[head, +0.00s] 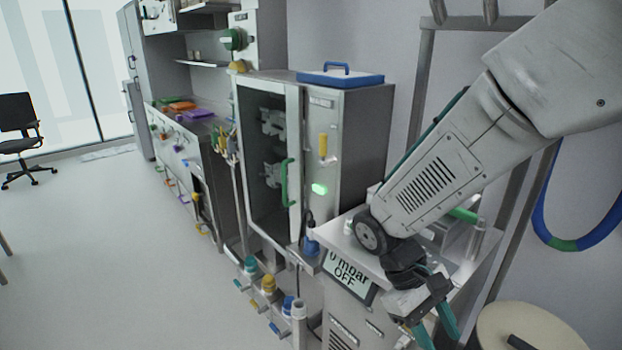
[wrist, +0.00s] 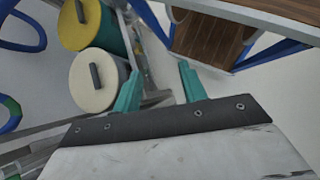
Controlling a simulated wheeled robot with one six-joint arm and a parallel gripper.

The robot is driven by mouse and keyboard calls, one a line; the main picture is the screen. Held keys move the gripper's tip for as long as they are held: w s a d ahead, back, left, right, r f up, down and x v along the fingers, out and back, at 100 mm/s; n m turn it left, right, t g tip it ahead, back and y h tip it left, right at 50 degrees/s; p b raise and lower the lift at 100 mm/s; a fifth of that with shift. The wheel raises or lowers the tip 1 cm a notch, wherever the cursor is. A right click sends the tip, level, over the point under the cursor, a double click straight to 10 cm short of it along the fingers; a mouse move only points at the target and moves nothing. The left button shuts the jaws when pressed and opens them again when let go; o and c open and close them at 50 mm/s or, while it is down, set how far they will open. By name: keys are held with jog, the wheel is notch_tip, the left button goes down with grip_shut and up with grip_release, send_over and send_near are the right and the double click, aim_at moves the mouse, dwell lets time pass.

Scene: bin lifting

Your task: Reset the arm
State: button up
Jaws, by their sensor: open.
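My arm reaches in from the upper right of the head view and angles down. My gripper (head: 436,332) hangs low in the head view, below and to the right of the small display. In the wrist view my gripper (wrist: 158,88) shows two teal fingers spread apart with nothing between them. It is open and empty. The fingertips point towards open floor between the round bins and a wooden-topped piece of furniture.
A cream-lidded bin (wrist: 98,80) and a yellow-lidded bin (wrist: 80,24) stand left of the fingers. A wooden surface with blue legs (wrist: 225,40) is at upper right. A glass-doored cabinet (head: 310,150) and a display reading "0 mbar OFF" (head: 349,275) are near my arm. Floor at left (head: 110,260) is clear.

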jog(key=s+d+r+m+t+y, duration=0.2)
jog(key=s+r+m+t, duration=0.1)
jog(key=r, duration=0.4)
jog(key=s+d+r+m+t+y, duration=0.3)
jog(key=s+r+t, duration=0.1)
jog(key=s+r, duration=0.2)
jog(key=shift+d+r+y, duration=0.25)
jog(key=shift+r+y, duration=0.05)
jog(key=shift+r, duration=0.6)
